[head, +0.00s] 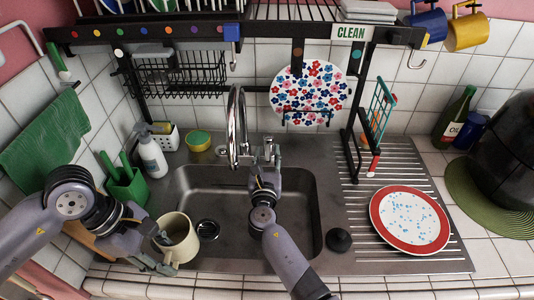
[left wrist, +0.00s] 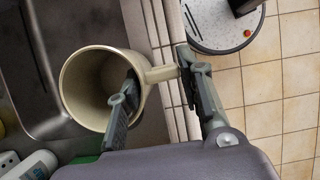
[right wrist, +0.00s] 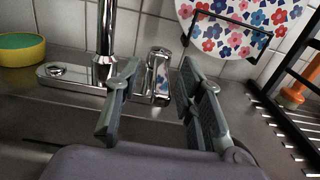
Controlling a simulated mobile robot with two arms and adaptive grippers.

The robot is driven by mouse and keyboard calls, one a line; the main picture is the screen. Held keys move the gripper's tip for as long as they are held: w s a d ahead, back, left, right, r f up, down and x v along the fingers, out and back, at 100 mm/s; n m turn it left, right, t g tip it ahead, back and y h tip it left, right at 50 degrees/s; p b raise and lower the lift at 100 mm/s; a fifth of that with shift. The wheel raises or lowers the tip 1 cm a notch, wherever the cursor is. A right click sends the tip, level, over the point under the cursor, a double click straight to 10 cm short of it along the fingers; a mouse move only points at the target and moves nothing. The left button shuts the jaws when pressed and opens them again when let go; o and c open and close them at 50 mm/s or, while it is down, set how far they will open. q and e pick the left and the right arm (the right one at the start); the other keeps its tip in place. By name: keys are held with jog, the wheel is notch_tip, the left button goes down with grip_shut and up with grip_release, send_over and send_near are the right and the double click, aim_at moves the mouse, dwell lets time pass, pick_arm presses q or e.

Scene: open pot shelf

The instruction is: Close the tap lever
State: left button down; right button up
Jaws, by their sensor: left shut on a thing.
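The chrome tap (head: 236,125) stands at the back of the sink (head: 300,215). Its lever (right wrist: 160,72) is a short upright chrome piece right of the spout column, seen between my right fingers in the right wrist view. My right gripper (head: 264,172) is open just in front of the lever; I cannot tell whether it touches. My right fingers (right wrist: 155,95) are spread apart. My left gripper (head: 158,250) is shut on a cream mug (head: 180,238) at the sink's front left. In the left wrist view, one finger is inside the mug (left wrist: 78,85), the other outside by the handle.
A red-rimmed plate (head: 380,215) lies on the drainboard. A black stopper (head: 338,240) sits at the sink's right. The rack (head: 270,30) hangs above.

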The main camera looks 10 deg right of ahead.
jog(key=v, duration=1.1)
pick_arm(q)
jog(key=shift+r, duration=0.15)
pick_arm(e)
jog(key=shift+r, duration=0.15)
